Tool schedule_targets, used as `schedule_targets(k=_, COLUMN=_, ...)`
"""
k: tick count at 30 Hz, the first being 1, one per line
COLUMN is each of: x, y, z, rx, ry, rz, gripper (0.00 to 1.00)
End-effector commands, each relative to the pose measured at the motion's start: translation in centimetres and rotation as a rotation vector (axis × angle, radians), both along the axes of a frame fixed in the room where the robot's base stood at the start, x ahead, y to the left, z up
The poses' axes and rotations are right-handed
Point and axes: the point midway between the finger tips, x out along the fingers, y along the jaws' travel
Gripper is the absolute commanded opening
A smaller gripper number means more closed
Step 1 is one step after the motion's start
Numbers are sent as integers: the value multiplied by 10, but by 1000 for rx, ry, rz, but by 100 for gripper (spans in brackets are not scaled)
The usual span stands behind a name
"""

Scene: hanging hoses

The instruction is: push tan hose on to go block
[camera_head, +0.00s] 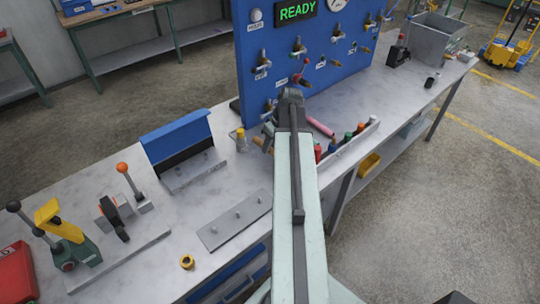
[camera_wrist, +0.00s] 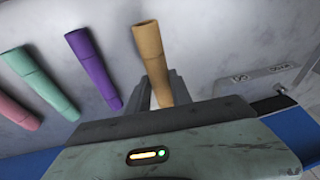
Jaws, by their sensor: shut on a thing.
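The tan hose (camera_wrist: 151,55) is in the middle of the wrist view, its open end toward the top. My gripper (camera_wrist: 160,92) is shut on its lower part. In the head view my gripper (camera_head: 268,128) is mostly hidden behind my own arm, and a tan-brown piece shows beside it. A low grey block (camera_wrist: 262,78) with small lettering lies to the right of the hose in the wrist view, apart from it. I take it for the go block, but the lettering is too small to be sure.
A purple hose (camera_wrist: 93,70), a green hose (camera_wrist: 38,80) and a pink hose (camera_wrist: 18,103) lie left of the tan one. The blue panel (camera_head: 290,55) with valves stands behind. A blue bracket (camera_head: 176,140) and a grey pegged plate (camera_head: 236,220) are on the bench.

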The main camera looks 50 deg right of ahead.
Motion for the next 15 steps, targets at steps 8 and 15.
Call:
schedule_targets(k=8, x=0, y=0, z=-39, rx=0, ry=0, rz=0, gripper=0)
schedule_targets(k=15, x=0, y=0, z=-43, rx=0, ry=0, rz=0, gripper=0)
